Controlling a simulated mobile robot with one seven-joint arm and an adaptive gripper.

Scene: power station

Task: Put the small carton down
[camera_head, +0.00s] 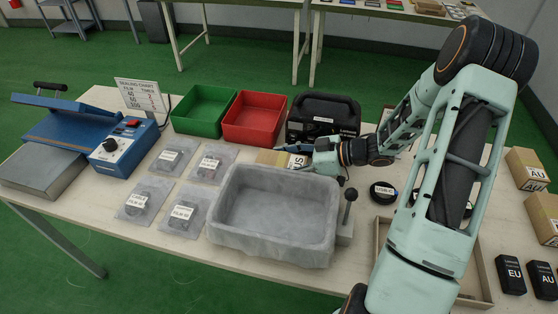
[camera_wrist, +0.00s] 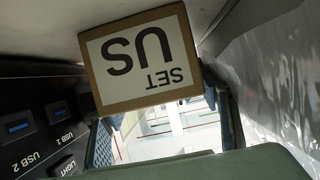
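The small carton (camera_wrist: 146,58) is a brown box with a white label reading "SET US", upside down in the wrist view. In the head view the carton (camera_head: 270,158) is partly hidden by my gripper (camera_head: 299,151), low over the table between the grey tub and the black power station. In the wrist view one finger shows on each side of the carton, and my gripper is shut on it. The table surface is right beside the carton's edge there. I cannot tell whether the carton touches the table.
The grey tub (camera_head: 222,215) stands in front, the black power station (camera_head: 324,112) behind. Red (camera_head: 255,112) and green (camera_head: 203,106) bins stand at the back. Bagged films (camera_head: 170,158), a blue sealer (camera_head: 122,146) and a black USB-C disc (camera_head: 383,190) are nearby. Free room is narrow.

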